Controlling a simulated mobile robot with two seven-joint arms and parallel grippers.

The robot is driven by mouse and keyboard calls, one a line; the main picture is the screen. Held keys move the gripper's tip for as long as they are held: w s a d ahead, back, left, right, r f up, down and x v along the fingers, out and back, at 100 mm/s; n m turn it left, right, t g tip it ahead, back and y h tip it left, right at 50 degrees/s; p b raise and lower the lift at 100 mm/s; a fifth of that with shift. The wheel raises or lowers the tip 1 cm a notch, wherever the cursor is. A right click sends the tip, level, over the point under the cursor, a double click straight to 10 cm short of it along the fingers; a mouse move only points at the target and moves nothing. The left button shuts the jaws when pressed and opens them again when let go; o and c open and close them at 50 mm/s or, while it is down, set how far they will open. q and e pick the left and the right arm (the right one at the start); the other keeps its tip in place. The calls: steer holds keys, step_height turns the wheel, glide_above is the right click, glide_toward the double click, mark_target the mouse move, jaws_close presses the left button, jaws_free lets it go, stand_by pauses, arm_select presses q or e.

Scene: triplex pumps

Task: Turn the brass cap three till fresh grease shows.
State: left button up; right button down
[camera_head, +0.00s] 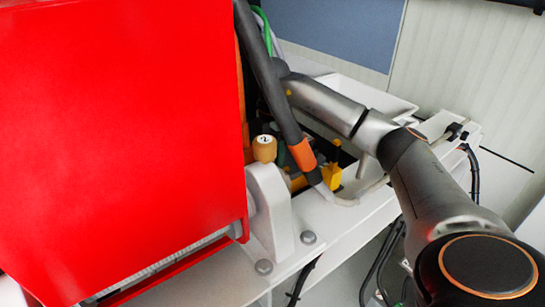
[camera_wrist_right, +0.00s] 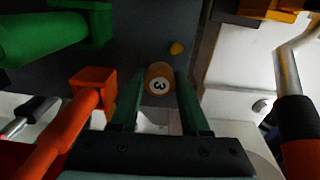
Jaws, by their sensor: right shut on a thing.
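The brass cap marked 3 (camera_wrist_right: 158,80) shows in the right wrist view, its numbered face toward the camera and the figure turned on its side. My right gripper (camera_wrist_right: 157,95) is shut on it, with one dark green finger on each side. In the head view my right arm reaches in from the right, and its gripper is hidden behind the dark hose and the red housing. Another brass cap (camera_head: 264,148), whose mark looks like a 2, sits on a white bearing block nearer the camera. I see no fresh grease. My left gripper is not in view.
A large red housing (camera_head: 120,140) fills the left of the head view. A dark hose with an orange end (camera_head: 302,155) slants down beside my arm. Green (camera_wrist_right: 45,38) and orange (camera_wrist_right: 70,125) pipes lie left of the gripper. A white tray (camera_head: 372,96) stands behind my arm.

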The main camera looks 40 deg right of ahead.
steer(key=shift+m, duration=1)
steer(key=shift+r, duration=0.1)
steer(key=shift+c, duration=1.9)
jaws_free()
step_height(320, 180, up, 12)
steer(key=shift+r, duration=0.2)
steer(key=shift+s, duration=0.1)
